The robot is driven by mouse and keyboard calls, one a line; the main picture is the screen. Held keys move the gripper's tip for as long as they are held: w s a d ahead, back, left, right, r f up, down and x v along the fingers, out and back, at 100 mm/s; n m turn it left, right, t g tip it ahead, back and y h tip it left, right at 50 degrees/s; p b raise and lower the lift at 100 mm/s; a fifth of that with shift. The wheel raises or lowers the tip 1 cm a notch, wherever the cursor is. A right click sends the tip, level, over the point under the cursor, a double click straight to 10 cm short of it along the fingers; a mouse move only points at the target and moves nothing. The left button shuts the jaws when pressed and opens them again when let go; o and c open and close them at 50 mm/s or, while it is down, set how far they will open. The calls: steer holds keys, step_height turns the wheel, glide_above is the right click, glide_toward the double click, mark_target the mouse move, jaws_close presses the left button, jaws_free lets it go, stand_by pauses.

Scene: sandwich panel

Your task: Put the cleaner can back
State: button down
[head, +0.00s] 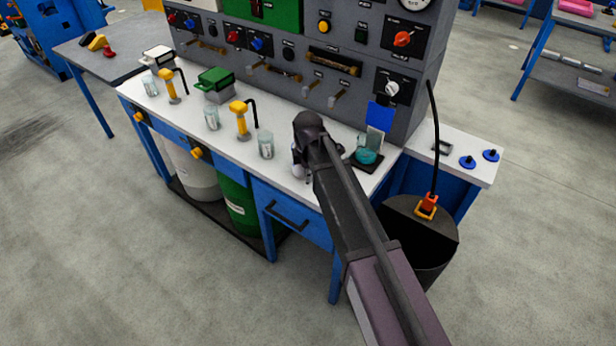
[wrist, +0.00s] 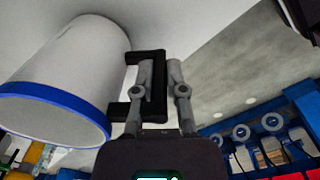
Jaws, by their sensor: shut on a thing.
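The cleaner can (wrist: 62,70) is a large white cylinder with a blue band at one end and a black handle (wrist: 158,92) on its side, at left in the wrist view. My gripper (wrist: 160,72) is shut on the handle, one finger on each side of its bar. In the head view my arm hides the fingers and nearly all of the can; a small white part (head: 298,166) shows beside the wrist, over the bench (head: 240,152). I cannot tell whether the can touches the bench top.
A clear beaker (head: 266,146) stands left of my wrist. A teal dish (head: 366,157) sits on a dark plate at right. A dark bin (head: 424,250) hangs at the right end.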

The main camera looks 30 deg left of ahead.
steer(key=shift+f, duration=0.2)
steer(key=c, duration=0.7)
jaws_free()
steer(key=shift+r, duration=0.1)
steer(key=shift+r, duration=0.15)
step_height(320, 180, up, 12)
steer(key=p, duration=1.2)
stand_by(0.5)
